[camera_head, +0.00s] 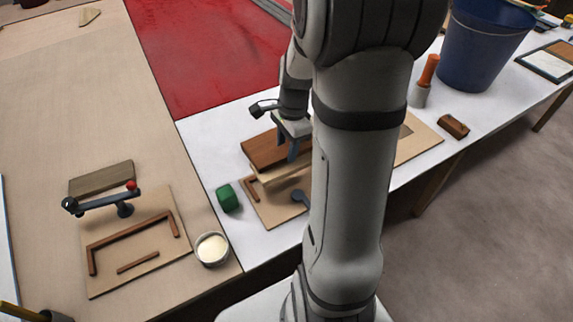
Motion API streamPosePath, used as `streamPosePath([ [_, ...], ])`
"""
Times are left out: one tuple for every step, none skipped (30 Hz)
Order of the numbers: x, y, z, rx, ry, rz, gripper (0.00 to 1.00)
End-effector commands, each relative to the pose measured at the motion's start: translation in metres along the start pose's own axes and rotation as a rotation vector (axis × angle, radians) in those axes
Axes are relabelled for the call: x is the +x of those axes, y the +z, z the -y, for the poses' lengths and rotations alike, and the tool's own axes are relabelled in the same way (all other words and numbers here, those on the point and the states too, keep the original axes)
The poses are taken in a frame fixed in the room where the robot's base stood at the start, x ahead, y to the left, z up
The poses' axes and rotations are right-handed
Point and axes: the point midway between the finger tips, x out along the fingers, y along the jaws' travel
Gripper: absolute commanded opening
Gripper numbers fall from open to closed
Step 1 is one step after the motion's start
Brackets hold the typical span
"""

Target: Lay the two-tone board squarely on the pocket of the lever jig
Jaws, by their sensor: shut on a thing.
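My gripper (292,151) is shut on the two-tone board (262,149), which has a brown top and a paler layer below. The board is over a pale jig plate (268,213) with a brown strip and a dark grey fitting; my arm hides its right part. I cannot tell whether the board touches that plate. Another jig (155,262) lies at the left, with brown strips bounding an empty pocket. A dark lever (104,201) with a red knob stands at its back edge. Which jig the task names is not certain, but this one shows a clear lever.
A green block (228,199) and a bowl of cream stuff (212,249) lie between the jigs. A grey-brown board (101,178) lies behind the lever. At the right are a plate with an opening (424,142), a brown block (453,126) and a blue bucket (482,50).

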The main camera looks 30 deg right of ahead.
Motion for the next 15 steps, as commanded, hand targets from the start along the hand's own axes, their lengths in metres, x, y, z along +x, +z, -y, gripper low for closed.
streamPosePath([
  [0.012, -0.002, -0.001, 0.002, 0.004, 0.002, 0.10],
  [0.017, -0.003, -0.001, 0.003, 0.004, 0.002, 0.10],
  [0.023, -0.004, -0.001, 0.003, 0.002, 0.001, 0.10],
  [0.027, -0.004, -0.001, 0.004, 0.003, 0.001, 0.10],
  [0.030, -0.004, -0.001, 0.004, 0.002, 0.002, 0.10],
  [0.033, -0.005, 0.000, 0.005, 0.001, 0.001, 0.10],
  [0.034, -0.005, 0.000, 0.005, 0.000, 0.001, 0.10],
  [0.036, -0.005, 0.000, 0.005, 0.000, 0.001, 0.10],
  [0.039, -0.006, 0.000, 0.005, 0.000, 0.001, 0.10],
  [0.042, -0.006, 0.000, 0.005, 0.000, 0.001, 0.10],
  [0.045, -0.007, 0.000, 0.005, 0.001, 0.001, 0.10],
  [0.051, -0.007, -0.001, 0.005, 0.002, 0.002, 0.10],
  [0.055, -0.008, -0.001, 0.005, 0.002, 0.002, 0.10],
  [0.060, -0.009, 0.000, 0.005, 0.001, 0.002, 0.10],
  [0.066, -0.009, -0.001, 0.005, 0.003, 0.002, 0.10],
])
